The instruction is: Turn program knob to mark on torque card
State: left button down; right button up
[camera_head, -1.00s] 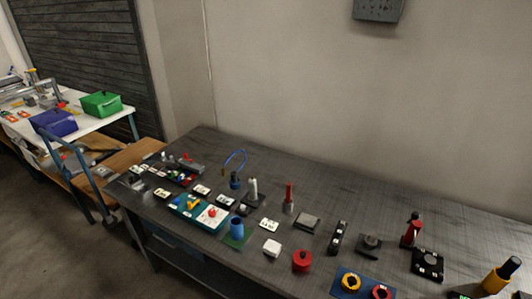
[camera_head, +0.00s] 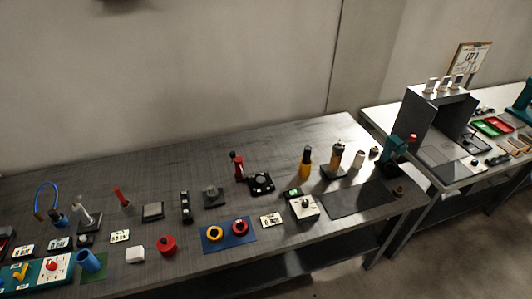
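A white box with a dark knob (camera_head: 305,204) on top stands near the front edge of the dark table, right of centre. It looks like the program knob's unit; the knob's pointing direction is too small to read. A small device with a green face (camera_head: 293,192) sits just behind it. A white printed card (camera_head: 271,221) lies left of the box, and another white card (camera_head: 120,237) lies farther left. Their print is too small to read, so I cannot tell which is the torque card. Neither of my grippers is in view.
A blue mat (camera_head: 228,245) with yellow and red rings lies left of the card. A bare dark mat (camera_head: 358,200) lies right of the knob box. Yellow-and-black tools (camera_head: 305,163) stand behind. A second table with a grey metal frame (camera_head: 437,125) is at the right.

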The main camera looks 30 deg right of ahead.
aim_at(305, 204)
jog(key=z, duration=1.3)
